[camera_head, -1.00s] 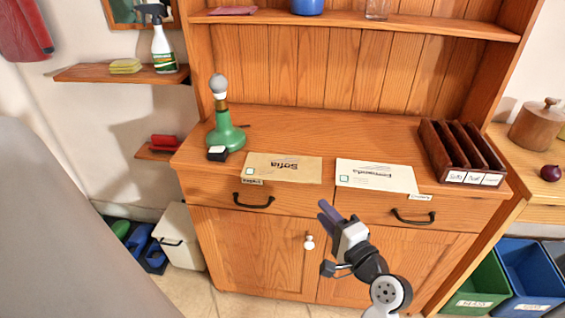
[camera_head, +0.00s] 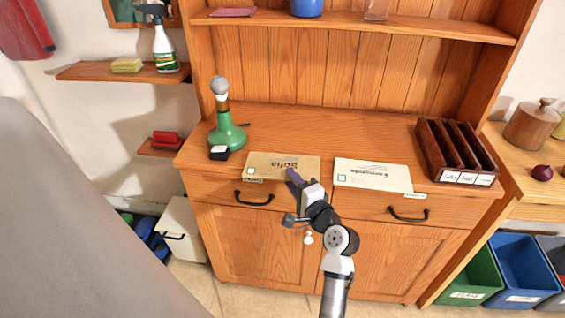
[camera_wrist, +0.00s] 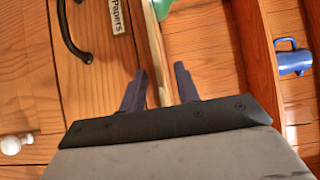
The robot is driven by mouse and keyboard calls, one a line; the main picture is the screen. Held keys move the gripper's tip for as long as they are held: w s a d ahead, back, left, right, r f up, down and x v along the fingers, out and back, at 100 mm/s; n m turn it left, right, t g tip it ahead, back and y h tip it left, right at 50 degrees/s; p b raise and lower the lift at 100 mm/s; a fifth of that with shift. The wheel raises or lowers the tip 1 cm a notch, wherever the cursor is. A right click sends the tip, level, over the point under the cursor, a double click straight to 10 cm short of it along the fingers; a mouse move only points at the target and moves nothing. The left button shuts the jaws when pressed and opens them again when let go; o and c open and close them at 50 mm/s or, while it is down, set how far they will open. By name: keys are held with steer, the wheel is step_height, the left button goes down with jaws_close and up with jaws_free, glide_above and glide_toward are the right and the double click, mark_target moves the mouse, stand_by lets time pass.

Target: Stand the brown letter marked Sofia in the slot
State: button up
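The brown letter (camera_head: 268,165) marked Sofia lies flat on the dresser top at its front edge, its writing upside down in the head view. My gripper (camera_head: 292,179) is at the letter's front right corner. In the wrist view my gripper (camera_wrist: 158,88) has its two fingers apart, with a thin pale-edged strip between them. I cannot tell whether that strip is the letter's edge or the worktop's edge. The dark wooden slot rack (camera_head: 428,158) stands at the right end of the dresser top. Its slots look empty and its front labels are too small to read surely.
A white letter (camera_head: 370,174) lies right of the brown one. Drawer handles (camera_head: 254,199) stick out below the front edge. The worktop behind the letters is clear.

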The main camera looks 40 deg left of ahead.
steer(key=shift+w+a, duration=0.15)
steer(key=shift+a, duration=0.05)
jaws_close()
stand_by(0.3)
